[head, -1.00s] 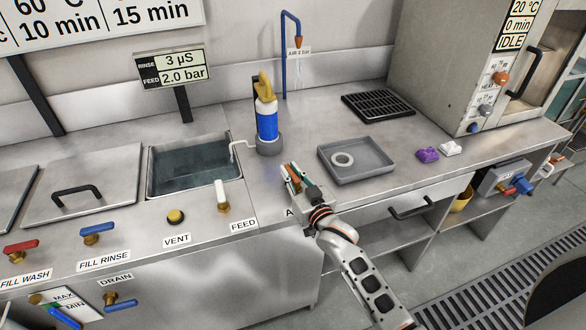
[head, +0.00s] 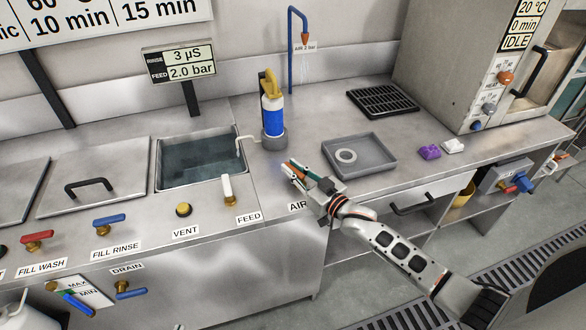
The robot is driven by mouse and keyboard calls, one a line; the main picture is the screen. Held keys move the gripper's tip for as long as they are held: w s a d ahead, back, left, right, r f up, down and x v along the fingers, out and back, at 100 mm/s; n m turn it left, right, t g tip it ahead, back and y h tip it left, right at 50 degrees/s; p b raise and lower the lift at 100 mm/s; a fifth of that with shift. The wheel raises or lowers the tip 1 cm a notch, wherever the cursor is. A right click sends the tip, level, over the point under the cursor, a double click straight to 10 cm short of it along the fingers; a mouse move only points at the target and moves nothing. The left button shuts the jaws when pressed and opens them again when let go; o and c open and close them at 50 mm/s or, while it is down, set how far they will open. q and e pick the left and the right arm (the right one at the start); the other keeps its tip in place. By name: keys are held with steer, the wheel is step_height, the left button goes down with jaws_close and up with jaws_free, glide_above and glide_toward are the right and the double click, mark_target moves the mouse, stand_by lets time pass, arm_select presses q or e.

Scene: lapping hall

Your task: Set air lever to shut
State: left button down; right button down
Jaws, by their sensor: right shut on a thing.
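The AIR label (head: 298,206) is on the front edge of the counter, right of the FEED label. My right gripper (head: 291,170) is just above and behind that label, low over the counter, shut on the air lever. The fingers hide nearly all of the lever, so its angle cannot be read. Behind it, a blue air pipe (head: 290,50) with an orange nozzle (head: 305,40) rises from the counter. Faint pale streaks show below the nozzle. My left gripper is not in view.
The white feed lever (head: 227,188) stands close to the left. A grey tray (head: 380,165) with a ring (head: 346,156) lies right of the gripper. A blue bottle (head: 272,118) stands behind it, beside the sink basin (head: 203,160). Purple (head: 430,151) and white blocks lie farther right.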

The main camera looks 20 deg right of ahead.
steer(key=c, duration=2.1)
jaws_free()
steer(key=shift+w+r, duration=0.1)
steer(key=shift+r, duration=0.2)
steer(key=shift+o, duration=0.7)
steer(key=shift+f, duration=0.15)
steer(key=shift+s+d+f, duration=0.15)
steer(key=shift+s+d, duration=0.1)
steer(key=shift+s, duration=0.25)
steer(key=v, duration=1.1)
